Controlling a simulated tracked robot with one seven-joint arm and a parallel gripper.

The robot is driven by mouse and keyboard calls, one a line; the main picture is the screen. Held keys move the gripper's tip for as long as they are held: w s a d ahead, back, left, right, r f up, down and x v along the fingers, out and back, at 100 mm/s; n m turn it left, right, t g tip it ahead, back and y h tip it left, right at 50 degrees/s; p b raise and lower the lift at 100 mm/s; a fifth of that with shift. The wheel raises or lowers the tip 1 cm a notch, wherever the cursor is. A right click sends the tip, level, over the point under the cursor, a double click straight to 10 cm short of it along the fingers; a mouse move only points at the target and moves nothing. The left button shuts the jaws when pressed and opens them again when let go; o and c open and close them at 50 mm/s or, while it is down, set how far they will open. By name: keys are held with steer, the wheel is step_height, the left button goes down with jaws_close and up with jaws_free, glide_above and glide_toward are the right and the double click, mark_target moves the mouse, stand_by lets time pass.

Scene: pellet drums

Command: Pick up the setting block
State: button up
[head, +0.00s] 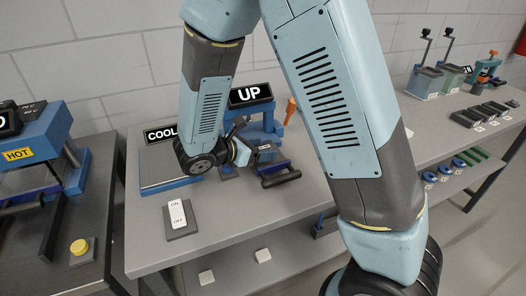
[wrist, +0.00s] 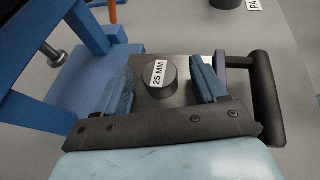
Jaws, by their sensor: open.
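The setting block appears to be a short dark cylinder with a white "25 MM" label (wrist: 159,80). In the wrist view it stands on a grey metal plate (wrist: 184,68) between my two fingers. My gripper (wrist: 162,76) is open, with one blue finger on each side of the block and visible gaps to it. In the head view my gripper (head: 241,152) is low at the blue press under the "UP" sign (head: 251,94). I cannot make out the block clearly in the head view.
A black handle bar (wrist: 267,98) stands close right of my fingers; the blue press frame (wrist: 50,95) is at left. In the head view, an ON/OFF switch (head: 177,213) is on the bench front, a "COOL" plate (head: 160,172) at left, and a "HOT" press (head: 35,145) on the left bench.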

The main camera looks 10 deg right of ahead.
steer(key=c, duration=1.3)
steer(key=shift+r, duration=0.1)
